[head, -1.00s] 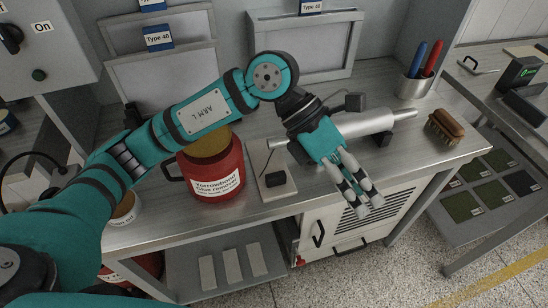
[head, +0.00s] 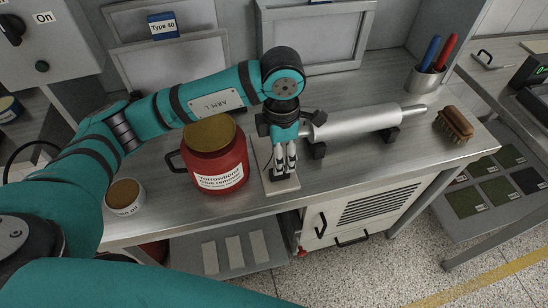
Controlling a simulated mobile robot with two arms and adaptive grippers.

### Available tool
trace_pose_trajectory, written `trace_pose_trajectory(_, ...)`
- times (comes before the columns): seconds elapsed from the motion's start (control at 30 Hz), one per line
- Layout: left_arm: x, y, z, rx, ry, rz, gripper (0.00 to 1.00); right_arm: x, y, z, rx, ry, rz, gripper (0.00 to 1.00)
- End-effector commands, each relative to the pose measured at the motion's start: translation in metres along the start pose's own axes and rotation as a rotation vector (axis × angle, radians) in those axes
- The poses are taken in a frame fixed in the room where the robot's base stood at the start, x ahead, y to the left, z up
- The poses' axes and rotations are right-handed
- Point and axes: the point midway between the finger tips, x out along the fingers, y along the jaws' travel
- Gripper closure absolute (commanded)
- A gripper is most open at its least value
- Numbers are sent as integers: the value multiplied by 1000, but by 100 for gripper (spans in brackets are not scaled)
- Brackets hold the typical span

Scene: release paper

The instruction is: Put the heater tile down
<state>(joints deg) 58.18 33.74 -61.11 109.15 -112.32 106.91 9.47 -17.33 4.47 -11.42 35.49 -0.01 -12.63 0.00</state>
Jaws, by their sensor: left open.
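A pale flat plate (head: 284,187) with a small black block on it lies on the bench beside the red jar; it looks like the heater tile. A thin dark wire shows at its left side. My left gripper (head: 285,172) points down over this plate, its fingers open around or just above the black block. Whether the fingertips touch the block cannot be told. The hand hides the plate's far part. My right gripper is not in view.
A red jar (head: 217,165) stands close left of the plate, a small white tub (head: 125,197) further left. The right front of the bench is clear.

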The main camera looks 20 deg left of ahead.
Motion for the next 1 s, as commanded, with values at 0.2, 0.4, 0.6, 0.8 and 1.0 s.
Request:
trace_pose_trajectory(0.2, 17, 0, 0, 0, 0, 0, 52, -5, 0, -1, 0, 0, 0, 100)
trace_pose_trajectory(0.4, 41, 1, 0, -1, 3, -4, 52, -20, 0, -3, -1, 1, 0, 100)
trace_pose_trajectory(0.6, 66, 2, 1, 0, 0, -1, 52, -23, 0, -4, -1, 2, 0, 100)
trace_pose_trajectory(0.8, 68, 3, 1, 0, -2, 0, 52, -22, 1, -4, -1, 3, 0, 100)
trace_pose_trajectory(1.0, 68, 2, 1, 0, -2, 0, 72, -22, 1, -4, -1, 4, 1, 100)
